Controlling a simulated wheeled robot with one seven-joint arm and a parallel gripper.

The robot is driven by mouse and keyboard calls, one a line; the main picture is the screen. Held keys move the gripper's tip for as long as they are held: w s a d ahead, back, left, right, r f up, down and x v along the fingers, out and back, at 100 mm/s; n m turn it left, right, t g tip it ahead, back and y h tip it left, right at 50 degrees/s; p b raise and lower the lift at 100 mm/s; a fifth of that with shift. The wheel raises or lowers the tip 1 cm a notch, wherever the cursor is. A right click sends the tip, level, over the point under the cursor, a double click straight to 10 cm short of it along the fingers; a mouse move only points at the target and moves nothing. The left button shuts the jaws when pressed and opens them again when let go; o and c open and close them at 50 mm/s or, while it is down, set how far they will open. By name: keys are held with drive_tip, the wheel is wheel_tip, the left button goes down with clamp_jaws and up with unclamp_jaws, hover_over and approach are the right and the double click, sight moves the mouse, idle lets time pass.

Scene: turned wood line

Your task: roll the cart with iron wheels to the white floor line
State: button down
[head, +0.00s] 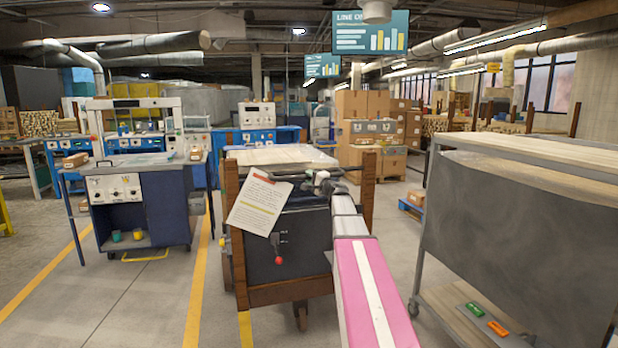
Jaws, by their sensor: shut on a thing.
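A cart (285,292) with wooden corner posts, dark panels and a pale top stands just ahead of me. One dark brownish wheel shows under its front edge; I cannot tell its metal, and the other wheels are mostly hidden. A sheet of paper hangs at its upper left, over a dark panel with a red knob. My gripper (322,183) is at the near upper edge of this cart, shut on it; the fingertips are small and partly hidden. My pink and white arm covers the cart's right front. No white floor line shows in this view.
A grey metal cart (520,235) with boards on top stands close at right. A blue workbench (140,205) stands at left. Stacked cartons (365,105) and a blue pallet (410,209) are behind. Yellow lines (197,270) run along the floor; the floor at left front is clear.

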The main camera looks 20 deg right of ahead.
drive_tip(key=s, duration=1.3)
drive_tip(key=c, duration=0.9)
unclamp_jaws()
drive_tip(key=shift+s, duration=0.1)
drive_tip(key=v, duration=1)
drive_tip(key=shift+s+d+f, duration=0.15)
drive_tip(key=shift+s, duration=0.15)
